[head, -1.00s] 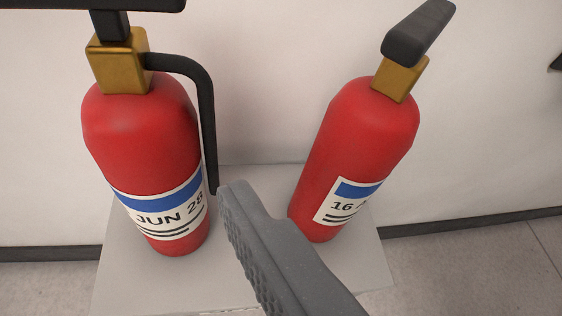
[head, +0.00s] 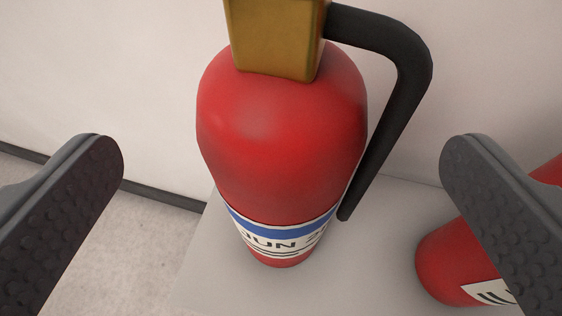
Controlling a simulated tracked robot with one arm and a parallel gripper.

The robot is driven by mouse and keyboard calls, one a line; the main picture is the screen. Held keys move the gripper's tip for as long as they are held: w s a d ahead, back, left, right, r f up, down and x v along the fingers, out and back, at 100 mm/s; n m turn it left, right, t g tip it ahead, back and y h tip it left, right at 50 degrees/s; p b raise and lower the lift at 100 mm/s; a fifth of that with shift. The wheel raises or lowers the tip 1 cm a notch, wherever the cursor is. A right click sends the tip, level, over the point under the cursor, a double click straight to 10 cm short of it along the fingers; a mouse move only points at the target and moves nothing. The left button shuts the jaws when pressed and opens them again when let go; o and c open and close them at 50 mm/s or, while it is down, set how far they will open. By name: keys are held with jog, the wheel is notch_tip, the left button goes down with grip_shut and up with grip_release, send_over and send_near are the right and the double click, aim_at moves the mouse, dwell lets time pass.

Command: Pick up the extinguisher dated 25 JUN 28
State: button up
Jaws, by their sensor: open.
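A red extinguisher (head: 280,145) stands upright on a light grey stand (head: 215,270), in the middle of the head view. It has a brass valve block (head: 275,38), cut off at the top edge, and a black hose (head: 400,95) on its right side. Its blue and white label (head: 282,235) reads "JUN 2"; the rest of the date is hidden around the curve. My gripper (head: 281,165) is open, one finger left and one right of this extinguisher, both apart from it and nearer the camera.
A second red extinguisher (head: 445,262) stands on the right of the stand, partly hidden behind my right finger, its label mostly covered. A pale wall (head: 120,60) is close behind. Floor (head: 125,230) shows at the left.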

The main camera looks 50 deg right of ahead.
aim_at(281, 97)
jog(key=shift+b+x, duration=0.85)
jog(key=shift+x, duration=1.8)
jog(key=shift+r, duration=0.15)
jog(key=c, duration=2.1)
jog(key=shift+r, duration=0.15)
